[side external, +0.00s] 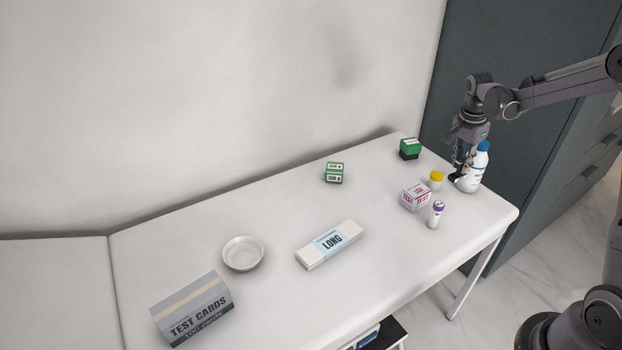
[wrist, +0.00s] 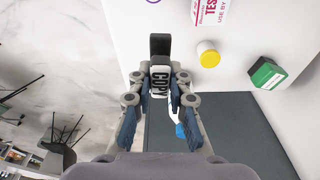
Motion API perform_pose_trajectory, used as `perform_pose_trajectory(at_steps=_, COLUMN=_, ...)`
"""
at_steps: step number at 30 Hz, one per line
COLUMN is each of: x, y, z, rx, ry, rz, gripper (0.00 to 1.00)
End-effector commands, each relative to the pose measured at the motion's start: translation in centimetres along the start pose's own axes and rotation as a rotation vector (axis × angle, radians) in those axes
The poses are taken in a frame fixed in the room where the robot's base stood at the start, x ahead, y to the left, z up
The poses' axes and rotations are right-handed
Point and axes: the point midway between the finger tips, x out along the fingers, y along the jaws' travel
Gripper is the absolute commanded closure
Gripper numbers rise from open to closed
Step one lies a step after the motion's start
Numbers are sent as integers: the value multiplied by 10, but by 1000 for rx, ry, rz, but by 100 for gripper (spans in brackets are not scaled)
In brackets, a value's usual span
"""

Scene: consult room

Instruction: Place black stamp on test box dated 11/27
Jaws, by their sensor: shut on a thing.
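My gripper (side external: 460,165) is at the right end of the white table, just left of the white bottle. In the wrist view its fingers (wrist: 160,78) are closed on a black stamp (wrist: 159,47) marked COPY. The stamp's dark base (side external: 456,177) shows low at the fingertips in the side view, close to the tabletop; I cannot tell if it touches. A white and pink test box (side external: 416,196) sits left of and nearer than the gripper. It also shows at the top of the wrist view (wrist: 211,12), partly cut off, with "USE BY" print; its date is not readable.
The white bottle (side external: 472,172) with a blue cap stands tight against my gripper. A yellow-capped jar (side external: 436,180), purple-capped vial (side external: 436,214) and green-and-black block (side external: 410,149) are near. Small green boxes (side external: 334,173), a LONG box (side external: 329,245), a bowl (side external: 243,253) and TEST CARDS (side external: 192,308) lie left.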

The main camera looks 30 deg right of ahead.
Motion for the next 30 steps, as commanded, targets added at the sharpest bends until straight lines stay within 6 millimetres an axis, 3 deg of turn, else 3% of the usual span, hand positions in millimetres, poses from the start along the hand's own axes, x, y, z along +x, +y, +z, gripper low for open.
perform_pose_trajectory(at_steps=3, x=-11, y=1, z=-26, rx=-31, ry=1, rz=-5, gripper=100)
perform_pose_trajectory(at_steps=7, x=-14, y=-3, z=-33, rx=-52, ry=1, rz=-8, gripper=100)
perform_pose_trajectory(at_steps=21, x=29, y=-71, z=28, rx=-57, ry=1, rz=-8, gripper=100)
perform_pose_trajectory(at_steps=30, x=43, y=-90, z=45, rx=-53, ry=1, rz=-8, gripper=100)
